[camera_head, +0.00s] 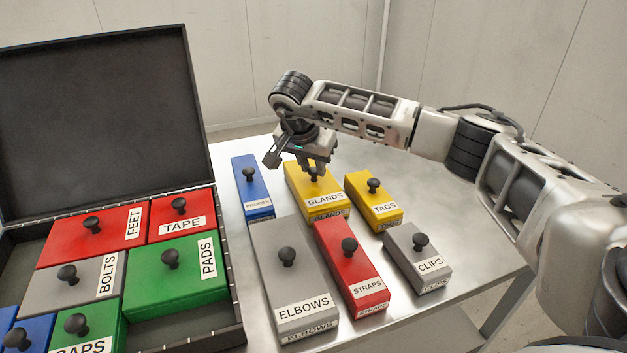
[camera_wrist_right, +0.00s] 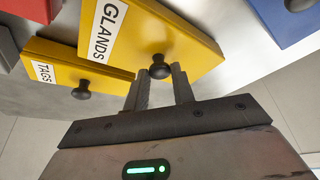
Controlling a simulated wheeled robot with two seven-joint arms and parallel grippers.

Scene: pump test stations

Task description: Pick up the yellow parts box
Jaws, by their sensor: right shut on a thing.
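The yellow parts box labelled GLANDS (camera_head: 308,187) sits at the back of the metal table, with a black knob on its lid. My right gripper (camera_head: 313,172) reaches down over it from behind and is shut on that knob. In the right wrist view the knob (camera_wrist_right: 160,68) shows between the two fingertips (camera_wrist_right: 162,77) on the GLANDS box (camera_wrist_right: 165,35). The box appears to rest on the table. A second, smaller yellow box labelled TAGS (camera_head: 366,212) stands just right of it, also in the wrist view (camera_wrist_right: 60,62). My left gripper is not in view.
A blue box (camera_head: 247,178) stands close left of GLANDS. The grey ELBOWS box (camera_head: 283,265), red STRAPS box (camera_head: 343,254) and grey CLIPS box (camera_head: 407,262) stand in front. An open black case (camera_head: 232,285) holding several coloured boxes fills the left side.

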